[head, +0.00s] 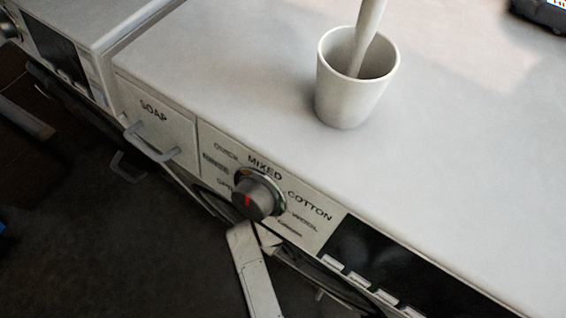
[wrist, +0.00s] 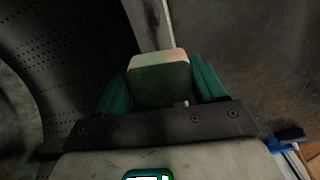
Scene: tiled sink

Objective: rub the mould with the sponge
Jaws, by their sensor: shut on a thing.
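In the wrist view, my gripper (wrist: 163,76) has teal fingers that are shut on a pale block, the sponge (wrist: 158,82). The sponge has a light pinkish top edge and a dull grey-green face, and it sticks out past the fingertips. Its far end points towards a pale strip, but I cannot tell whether it touches anything. I cannot make out any mould in either view. My gripper and the sponge do not show in the head view.
A white washing machine (head: 230,75) has a soap drawer handle (head: 152,145) and a round knob (head: 257,198) on its front. A white cup (head: 345,98) with a pale rod stands on top. A dark perforated curved surface (wrist: 75,45) lies left in the wrist view.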

